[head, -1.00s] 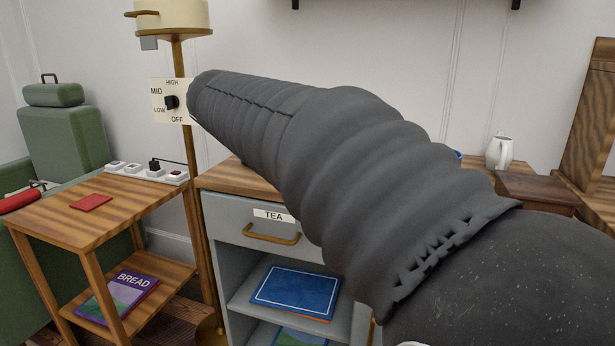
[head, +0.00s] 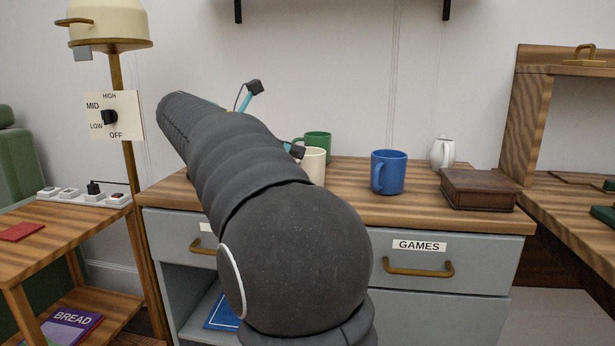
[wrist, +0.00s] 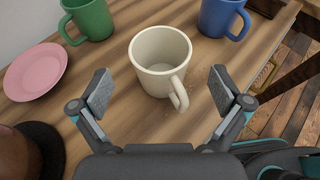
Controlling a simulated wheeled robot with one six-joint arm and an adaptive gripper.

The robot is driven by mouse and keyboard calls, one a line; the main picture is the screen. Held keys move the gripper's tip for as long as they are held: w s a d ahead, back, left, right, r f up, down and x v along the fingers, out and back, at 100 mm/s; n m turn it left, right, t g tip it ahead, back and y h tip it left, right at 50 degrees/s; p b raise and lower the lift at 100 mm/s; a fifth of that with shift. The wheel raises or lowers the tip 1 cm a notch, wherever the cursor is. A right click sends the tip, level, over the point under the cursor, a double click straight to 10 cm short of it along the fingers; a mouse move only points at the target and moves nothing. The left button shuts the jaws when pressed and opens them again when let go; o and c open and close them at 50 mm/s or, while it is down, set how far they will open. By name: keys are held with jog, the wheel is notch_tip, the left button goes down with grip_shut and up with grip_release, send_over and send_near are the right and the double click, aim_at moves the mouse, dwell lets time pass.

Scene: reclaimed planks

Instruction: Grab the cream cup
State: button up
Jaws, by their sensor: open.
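The cream cup (wrist: 160,55) stands upright on the wooden cabinet top, empty, its handle toward the lower right in the wrist view. In the head view the cream cup (head: 314,166) is partly hidden behind my arm and a fingertip. My gripper (wrist: 160,92) is open, with its two pads apart on the near side of the cup, one to each side. Nothing is between the pads, and the cup's handle reaches toward the right pad. In the head view only small parts of my gripper (head: 275,120) show past my arm.
A green mug (wrist: 91,18) and a blue mug (wrist: 222,17) stand beyond the cup on either side. A pink plate (wrist: 36,71) lies at left, near a dark round object (wrist: 38,150). A brown box (head: 480,188) and white jug (head: 442,153) are farther right.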

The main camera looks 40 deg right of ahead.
aim_at(307, 151)
jog(key=shift+b+x, duration=0.75)
jog(key=shift+x, duration=2.25)
jog(key=shift+r, duration=0.15)
jog(key=c, duration=1.2)
jog(key=shift+c, duration=0.2)
jog(key=shift+r, duration=0.1)
